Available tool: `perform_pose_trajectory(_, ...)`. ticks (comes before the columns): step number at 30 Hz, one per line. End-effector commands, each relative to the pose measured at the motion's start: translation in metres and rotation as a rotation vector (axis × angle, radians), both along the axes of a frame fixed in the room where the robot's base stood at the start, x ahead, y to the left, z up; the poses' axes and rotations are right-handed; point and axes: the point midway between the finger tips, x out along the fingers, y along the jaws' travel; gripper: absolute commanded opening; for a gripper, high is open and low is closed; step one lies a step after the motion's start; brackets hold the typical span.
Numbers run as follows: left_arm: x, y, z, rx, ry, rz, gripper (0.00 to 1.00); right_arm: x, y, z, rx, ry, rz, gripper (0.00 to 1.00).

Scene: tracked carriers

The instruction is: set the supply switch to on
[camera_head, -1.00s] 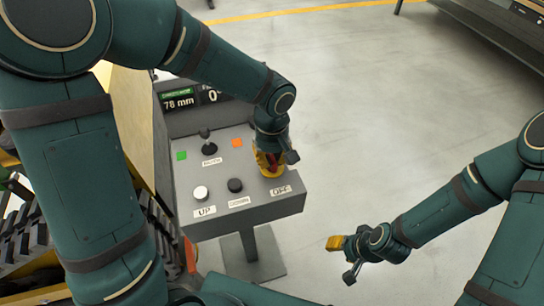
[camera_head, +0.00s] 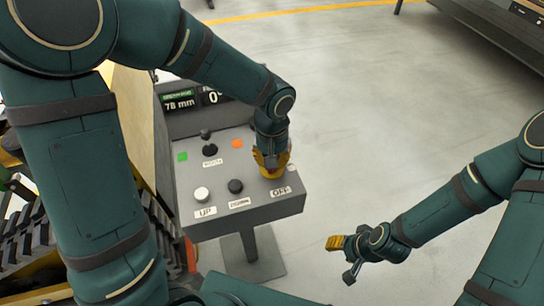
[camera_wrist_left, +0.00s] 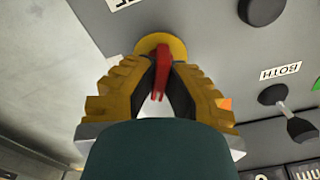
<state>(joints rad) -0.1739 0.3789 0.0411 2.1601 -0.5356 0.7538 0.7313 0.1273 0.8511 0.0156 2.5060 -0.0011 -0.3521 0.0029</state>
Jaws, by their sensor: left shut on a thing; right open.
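The supply switch has a red handle (camera_wrist_left: 162,68) on a round yellow base (camera_wrist_left: 178,45), in the left wrist view. In the head view its yellow base (camera_head: 275,173) shows at the right of the grey control box (camera_head: 245,208), above the OFF label (camera_head: 281,191). My left gripper (camera_head: 271,162) reaches down over the switch. In the left wrist view its yellow-padded fingers (camera_wrist_left: 160,88) are shut on the red handle from both sides. In the head view the gripper hides the handle. My right gripper (camera_head: 345,260) is open and empty over the floor.
The box also carries a white button (camera_head: 202,194), a black button (camera_head: 235,186), a small lever (camera_head: 208,146), and green and orange squares. A display (camera_head: 180,100) reads 78 mm behind it. Tracked machinery stands at left.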

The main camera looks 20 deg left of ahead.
Motion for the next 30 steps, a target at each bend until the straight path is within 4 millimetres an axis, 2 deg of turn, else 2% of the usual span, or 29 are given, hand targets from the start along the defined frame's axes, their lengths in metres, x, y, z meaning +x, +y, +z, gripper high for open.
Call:
perform_pose_trajectory(21, -0.001, 0.0, 0.0, 0.0, 0.005, -0.677, 0.0, -0.004, 0.001, 0.022, 0.002, 0.009, 0.003, 0.47)
perform_pose_trajectory(30, -0.001, 0.0, 0.0, 0.0, 0.005, -0.908, 0.0, -0.003, 0.0, 0.03, 0.001, 0.008, 0.0, 0.47)
